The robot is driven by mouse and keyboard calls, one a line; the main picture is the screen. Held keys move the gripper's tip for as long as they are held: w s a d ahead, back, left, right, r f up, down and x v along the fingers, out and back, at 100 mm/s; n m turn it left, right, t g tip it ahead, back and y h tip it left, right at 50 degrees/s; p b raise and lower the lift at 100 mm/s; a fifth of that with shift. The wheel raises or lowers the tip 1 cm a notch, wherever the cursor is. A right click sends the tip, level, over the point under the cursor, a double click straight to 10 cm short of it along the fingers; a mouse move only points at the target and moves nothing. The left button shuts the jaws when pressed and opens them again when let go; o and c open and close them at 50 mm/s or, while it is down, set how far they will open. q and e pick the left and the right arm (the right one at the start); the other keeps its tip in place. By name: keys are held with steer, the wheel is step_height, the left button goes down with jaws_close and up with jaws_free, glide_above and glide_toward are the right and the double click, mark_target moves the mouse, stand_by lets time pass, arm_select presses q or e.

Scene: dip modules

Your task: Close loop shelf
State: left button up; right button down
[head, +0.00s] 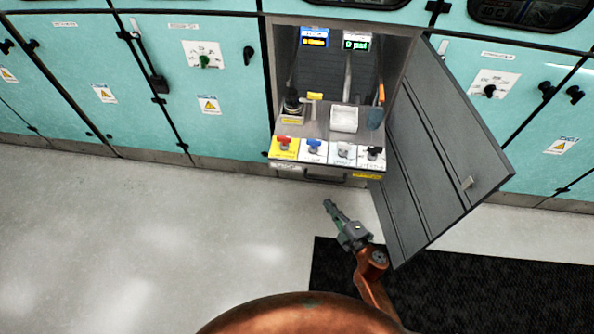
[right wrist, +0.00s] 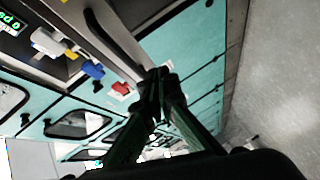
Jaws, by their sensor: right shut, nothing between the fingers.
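The loop shelf (head: 322,153) is a shelf in the open cabinet bay, with a row of yellow, blue, white and black switch tiles along its front. It appears to stick out a little past the cabinet front. A dark handle (head: 325,178) sits below the tiles and also shows in the right wrist view (right wrist: 112,38). My right gripper (head: 328,204) is shut and empty, in front of and below the handle, apart from it. In the right wrist view its fingertips (right wrist: 158,78) are together near the red switch (right wrist: 121,88). My left gripper is not in view.
A grey cabinet door (head: 440,150) stands open to the right of the bay, close to my right arm. Teal cabinets (head: 205,90) line the wall. A black mat (head: 480,295) lies at the lower right. The grey floor (head: 150,230) is clear on the left.

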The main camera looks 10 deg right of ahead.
steer(key=a+r+n+y+b, duration=0.3)
steer(key=a+r+n, duration=0.2)
steer(key=a+r, duration=0.15)
steer(key=b, duration=0.2)
glide_toward(293, 161)
steer(key=w+a, duration=0.4)
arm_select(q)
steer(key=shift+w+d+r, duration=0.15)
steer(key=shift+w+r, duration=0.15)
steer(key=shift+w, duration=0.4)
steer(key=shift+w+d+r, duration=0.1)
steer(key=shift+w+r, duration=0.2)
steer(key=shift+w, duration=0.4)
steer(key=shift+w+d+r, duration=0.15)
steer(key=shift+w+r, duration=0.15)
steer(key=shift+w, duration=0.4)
arm_select(e)
steer(key=shift+w+d+f+t, duration=0.3)
steer(key=shift+w+t, duration=0.1)
steer(key=shift+w, duration=0.1)
steer(key=shift+r, duration=0.1)
steer(key=shift+w, duration=0.1)
